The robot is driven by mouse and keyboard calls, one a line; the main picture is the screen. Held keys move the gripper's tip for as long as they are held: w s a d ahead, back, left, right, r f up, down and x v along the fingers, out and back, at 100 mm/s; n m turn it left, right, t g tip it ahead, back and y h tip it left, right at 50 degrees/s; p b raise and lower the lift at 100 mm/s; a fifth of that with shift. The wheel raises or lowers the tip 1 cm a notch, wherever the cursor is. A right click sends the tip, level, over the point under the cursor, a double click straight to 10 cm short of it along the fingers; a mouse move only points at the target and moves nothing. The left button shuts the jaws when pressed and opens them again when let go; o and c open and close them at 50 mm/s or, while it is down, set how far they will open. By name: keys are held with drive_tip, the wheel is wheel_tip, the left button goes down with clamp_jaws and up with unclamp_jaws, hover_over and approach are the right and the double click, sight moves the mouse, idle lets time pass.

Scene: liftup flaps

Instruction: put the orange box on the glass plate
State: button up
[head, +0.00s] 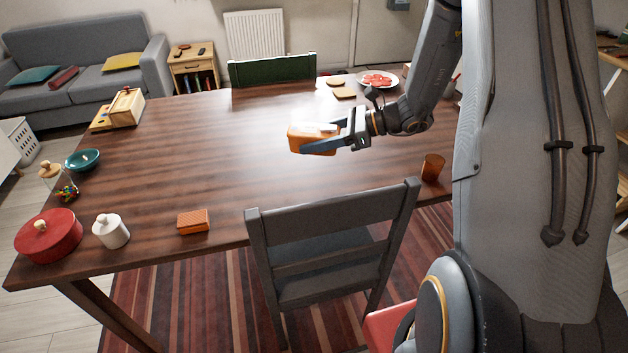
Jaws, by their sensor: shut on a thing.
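An orange box (298,136) with a pale patch on top is held between the fingers of my gripper (320,139), over the right-middle part of the dark wooden table (230,155). The gripper is shut on it, and its fingers and wrist hide part of the box. I cannot tell the gap between box and tabletop. I cannot make out a glass plate for certain. A pale round plate (363,82) with red food on it stands at the far right of the table, behind my gripper; its material is unclear.
A small orange textured block (193,221) lies near the front edge. A red pot (48,238), white jar (111,232) and teal bowl (83,159) stand left. An amber cup (432,167) stands right. A grey chair (330,215) stands at the front. The table's middle is clear.

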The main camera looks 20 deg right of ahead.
sight(315, 178)
wheel_tip(315, 178, down, 10)
drive_tip(key=shift+s+f+p, duration=0.1)
drive_tip(key=shift+p, duration=0.6)
drive_tip(key=shift+f, duration=0.1)
drive_tip(key=o, duration=1.4)
drive_tip(key=shift+o, duration=0.2)
